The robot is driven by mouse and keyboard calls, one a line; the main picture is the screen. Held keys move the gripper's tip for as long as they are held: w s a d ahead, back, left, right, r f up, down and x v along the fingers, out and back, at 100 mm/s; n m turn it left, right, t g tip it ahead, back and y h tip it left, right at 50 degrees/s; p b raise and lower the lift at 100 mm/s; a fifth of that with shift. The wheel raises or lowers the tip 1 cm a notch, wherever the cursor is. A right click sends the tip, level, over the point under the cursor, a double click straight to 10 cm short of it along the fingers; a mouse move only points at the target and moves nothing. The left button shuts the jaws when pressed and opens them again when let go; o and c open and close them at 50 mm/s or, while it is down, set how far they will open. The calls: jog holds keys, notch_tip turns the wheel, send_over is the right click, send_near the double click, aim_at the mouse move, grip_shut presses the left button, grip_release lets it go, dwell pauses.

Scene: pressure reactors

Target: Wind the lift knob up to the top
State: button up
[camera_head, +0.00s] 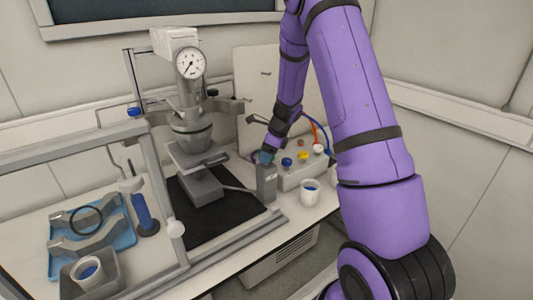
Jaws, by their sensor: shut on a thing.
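My purple arm reaches down from the upper right, and my gripper (263,156) is at the top of a small grey upright box (266,184) on the bench. The gripper is shut on what appears to be the lift knob, which the fingers mostly hide. A flat bar runs from the box towards the lift platform (198,156). The platform sits close under the reactor vessel (192,135), on a grey base (203,188). A round dial gauge (190,63) is above the vessel. Whether platform and vessel touch I cannot tell.
A control box (303,172) with coloured knobs and hoses stands right of the gripper. A white cup with blue contents (310,191) is in front of it. A metal frame rail (228,258) crosses the front. A blue tray (62,242) with clamp parts lies left.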

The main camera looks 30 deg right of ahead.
jog(key=o, duration=0.9)
jog(key=shift+o, duration=0.2)
jog(key=v, duration=1)
jog(key=shift+r, duration=0.4)
jog(key=shift+s, duration=0.1)
